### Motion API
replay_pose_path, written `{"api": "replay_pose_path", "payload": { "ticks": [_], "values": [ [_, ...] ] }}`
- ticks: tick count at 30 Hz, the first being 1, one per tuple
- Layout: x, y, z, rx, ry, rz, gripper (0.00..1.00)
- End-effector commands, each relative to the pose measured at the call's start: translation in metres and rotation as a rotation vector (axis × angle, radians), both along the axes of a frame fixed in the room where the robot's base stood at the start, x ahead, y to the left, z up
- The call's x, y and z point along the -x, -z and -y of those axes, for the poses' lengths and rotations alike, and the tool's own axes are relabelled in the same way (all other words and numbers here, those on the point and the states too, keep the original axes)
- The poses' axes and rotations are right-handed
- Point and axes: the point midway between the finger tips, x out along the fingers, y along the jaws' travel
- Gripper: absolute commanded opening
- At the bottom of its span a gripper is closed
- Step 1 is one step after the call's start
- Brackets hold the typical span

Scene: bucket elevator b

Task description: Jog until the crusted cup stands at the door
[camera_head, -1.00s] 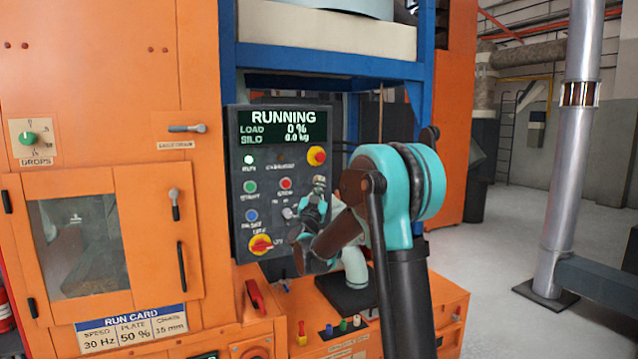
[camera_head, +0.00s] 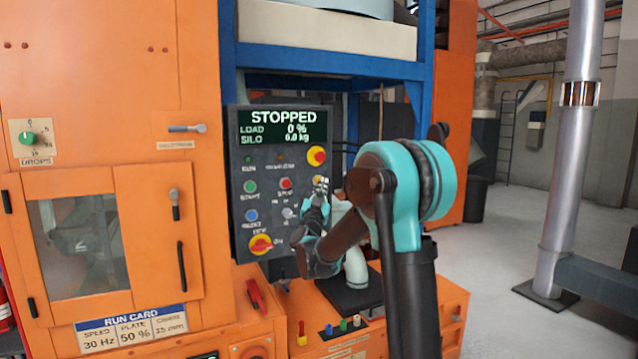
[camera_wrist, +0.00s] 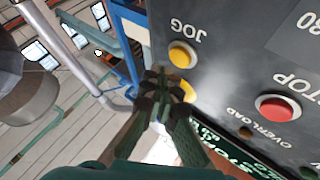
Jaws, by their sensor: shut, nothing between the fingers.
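The elevator door (camera_head: 158,226) is shut, with its window (camera_head: 85,285) on the left. A grey cup with a pale mark like a 2 (camera_head: 82,241) shows dimly behind the glass; I cannot tell whether it is crusted. The control panel (camera_head: 238,165) display (camera_head: 283,127) reads STOPPED, load 0 %. The yellow JOG button (camera_wrist: 183,54) is uncovered in the wrist view, just beyond my gripper's tips. My gripper (camera_head: 323,183) is shut and empty in front of the panel; it also shows in the wrist view (camera_wrist: 165,78). Contact with the button cannot be seen.
A red STOP button (camera_wrist: 277,108) lies beside JOG on the panel. A red emergency stop (camera_head: 316,156) sits higher. An orange console (camera_head: 400,310) with small coloured pegs stands below. A metal post (camera_head: 575,150) rises at right; floor there is open.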

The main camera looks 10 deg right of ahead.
Motion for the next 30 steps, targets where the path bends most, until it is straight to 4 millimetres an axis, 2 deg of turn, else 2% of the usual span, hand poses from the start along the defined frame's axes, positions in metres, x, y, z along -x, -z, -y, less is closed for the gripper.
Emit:
{"api": "replay_pose_path", "payload": {
  "ticks": [15,30],
  "values": [
    [0.042,0.0,0.014,0.0,0.0,0.0,0.0],
    [0.043,0.0,0.014,0.0,0.0,0.0,0.0]
  ]
}}
